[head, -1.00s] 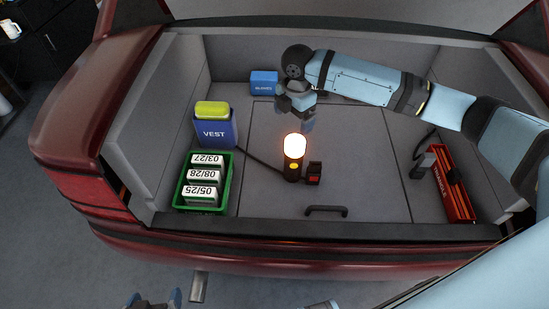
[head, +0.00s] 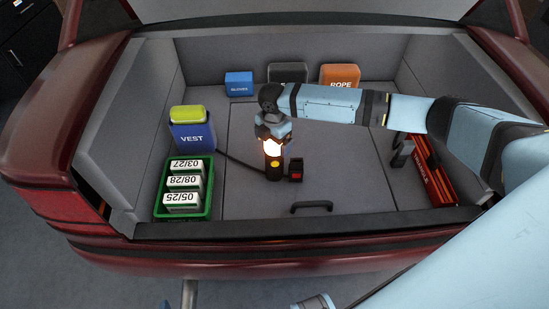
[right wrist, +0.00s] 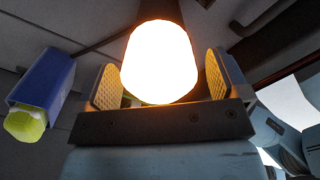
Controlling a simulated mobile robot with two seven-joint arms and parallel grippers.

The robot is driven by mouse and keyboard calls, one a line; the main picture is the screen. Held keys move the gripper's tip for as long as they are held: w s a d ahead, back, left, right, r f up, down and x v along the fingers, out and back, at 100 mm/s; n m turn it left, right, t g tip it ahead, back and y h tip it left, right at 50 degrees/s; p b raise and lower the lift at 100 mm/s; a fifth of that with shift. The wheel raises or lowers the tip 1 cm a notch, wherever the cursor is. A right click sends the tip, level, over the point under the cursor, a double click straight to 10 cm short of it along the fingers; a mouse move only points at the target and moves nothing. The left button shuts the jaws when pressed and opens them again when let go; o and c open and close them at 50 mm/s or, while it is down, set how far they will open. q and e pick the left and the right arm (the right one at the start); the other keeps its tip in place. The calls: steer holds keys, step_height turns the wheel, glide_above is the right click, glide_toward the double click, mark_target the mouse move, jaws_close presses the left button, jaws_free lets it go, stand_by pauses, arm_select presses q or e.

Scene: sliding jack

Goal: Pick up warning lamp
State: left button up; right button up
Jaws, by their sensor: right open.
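The warning lamp (head: 273,165) stands upright on the trunk floor, with a dark body, a yellow button and a glowing top. My right gripper (head: 273,140) is above it, pointing down, and hides part of the glowing top. In the right wrist view the bright lamp top (right wrist: 160,50) sits between the two open fingers of the right gripper (right wrist: 163,82). Gaps show on both sides, so the fingers do not appear to press on it. Of my left gripper only a small tip shows at the bottom edge of the head view.
A black-and-red block (head: 296,170) stands close right of the lamp. A green crate (head: 207,205) of labelled boxes and a blue vest box (head: 193,137) are left. A red triangle case (head: 430,170) is right. A floor handle (head: 311,206) is in front.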

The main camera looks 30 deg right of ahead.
steer(key=shift+f, duration=0.8)
steer(key=c, duration=1.5)
steer(key=shift+r, duration=0.15)
